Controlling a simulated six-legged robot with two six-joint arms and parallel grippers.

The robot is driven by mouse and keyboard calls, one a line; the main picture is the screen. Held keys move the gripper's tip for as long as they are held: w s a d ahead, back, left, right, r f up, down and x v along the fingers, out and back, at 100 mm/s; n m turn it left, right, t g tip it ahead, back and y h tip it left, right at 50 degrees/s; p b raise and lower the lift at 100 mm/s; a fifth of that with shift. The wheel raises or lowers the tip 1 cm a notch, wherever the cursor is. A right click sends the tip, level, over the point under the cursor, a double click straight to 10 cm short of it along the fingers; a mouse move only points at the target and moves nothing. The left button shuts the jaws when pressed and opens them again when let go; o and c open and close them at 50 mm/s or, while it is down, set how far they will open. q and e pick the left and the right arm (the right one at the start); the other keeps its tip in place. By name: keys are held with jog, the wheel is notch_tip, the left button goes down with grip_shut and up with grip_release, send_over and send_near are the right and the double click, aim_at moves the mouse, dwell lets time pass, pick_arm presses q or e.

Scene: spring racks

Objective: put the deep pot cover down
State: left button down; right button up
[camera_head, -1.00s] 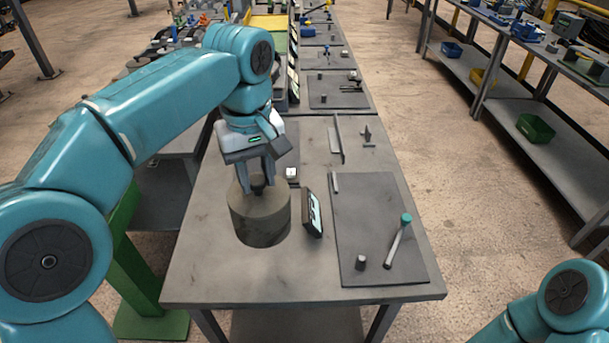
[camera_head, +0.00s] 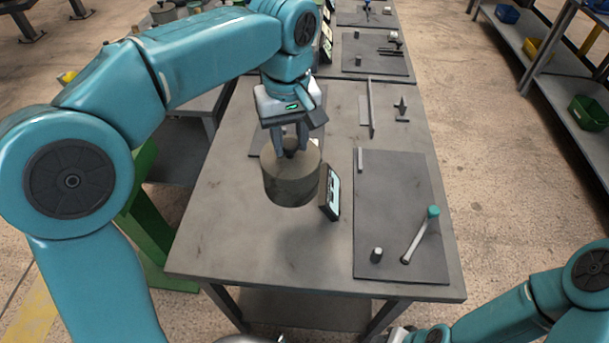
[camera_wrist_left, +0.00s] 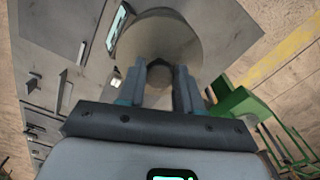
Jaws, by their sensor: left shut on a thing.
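The deep pot cover (camera_head: 291,183) is a grey-brown cylinder with a dark knob on top. My left gripper (camera_head: 291,146) is shut on that knob from above and holds the cover upright. The cover appears to hang a little above the grey table (camera_head: 240,235), with a soft shadow below it, though the gap is hard to judge. In the left wrist view the cover (camera_wrist_left: 158,40) fills the space beyond the fingers (camera_wrist_left: 160,88), with the knob between them. My right arm shows at the lower right of the head view; its fingers are out of frame.
A small tilted display (camera_head: 331,194) stands close to the cover's right. A dark board (camera_head: 395,215) to the right carries a teal-topped lever (camera_head: 421,234) and a short peg (camera_head: 376,255). An upright thin plate (camera_head: 371,108) stands behind. The table's front left is clear.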

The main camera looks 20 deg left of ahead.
pick_arm(q)
notch_tip(320, 180, down, 16)
jog(key=shift+a, duration=0.25)
jog(key=c, duration=0.8)
grip_release()
jog(key=shift+w, duration=0.1)
jog(key=shift+o, duration=0.2)
jog(key=shift+d, duration=0.1)
